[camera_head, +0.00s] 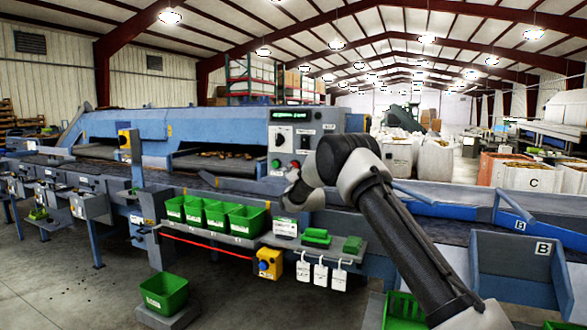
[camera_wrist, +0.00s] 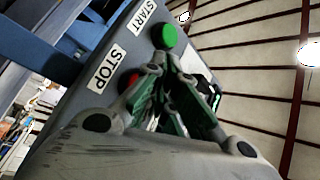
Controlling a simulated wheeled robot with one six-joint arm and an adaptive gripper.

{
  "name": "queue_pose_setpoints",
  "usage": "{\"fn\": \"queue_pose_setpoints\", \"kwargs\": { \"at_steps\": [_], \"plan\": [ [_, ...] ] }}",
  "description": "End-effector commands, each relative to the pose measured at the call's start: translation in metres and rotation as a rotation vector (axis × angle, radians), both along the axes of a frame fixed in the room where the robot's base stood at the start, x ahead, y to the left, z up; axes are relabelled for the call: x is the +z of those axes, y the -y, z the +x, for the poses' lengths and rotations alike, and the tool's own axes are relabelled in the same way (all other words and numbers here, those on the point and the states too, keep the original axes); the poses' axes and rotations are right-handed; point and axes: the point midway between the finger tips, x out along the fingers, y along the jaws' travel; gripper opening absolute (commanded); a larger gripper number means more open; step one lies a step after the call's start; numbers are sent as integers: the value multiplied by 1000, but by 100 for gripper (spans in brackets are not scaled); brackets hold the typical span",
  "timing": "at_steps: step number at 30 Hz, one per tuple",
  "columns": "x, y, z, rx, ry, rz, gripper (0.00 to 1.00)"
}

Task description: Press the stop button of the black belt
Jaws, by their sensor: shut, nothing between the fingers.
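In the wrist view a grey panel (camera_wrist: 90,105) carries a green button (camera_wrist: 165,37) beside a START label (camera_wrist: 140,15). A red button (camera_wrist: 127,82) sits beside a STOP label (camera_wrist: 105,68) and is partly hidden by a finger of my gripper. My gripper (camera_wrist: 165,68) is shut and empty, its fingertips close to the panel between the two buttons; I cannot tell whether they touch. In the head view my arm reaches to the control panel (camera_head: 308,118) above the belt, and my wrist hides part of its lower face. No black belt label is readable.
Green bins (camera_head: 218,216) and a shelf with green blocks (camera_head: 316,236) stand below the panel. Open floor lies at front left.

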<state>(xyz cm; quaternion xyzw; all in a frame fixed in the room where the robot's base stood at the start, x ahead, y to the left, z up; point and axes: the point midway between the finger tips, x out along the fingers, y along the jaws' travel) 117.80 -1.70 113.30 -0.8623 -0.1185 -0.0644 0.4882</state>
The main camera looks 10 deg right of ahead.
Motion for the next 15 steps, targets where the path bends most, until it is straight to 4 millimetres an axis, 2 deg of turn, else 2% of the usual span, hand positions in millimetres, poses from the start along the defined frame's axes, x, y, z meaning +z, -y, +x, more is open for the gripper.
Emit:
{"fn": "queue_pose_setpoints", "kwargs": {
  "at_steps": [15],
  "plan": [
    [0, -7, -9, 0, 0, 0, 0]
  ]
}}
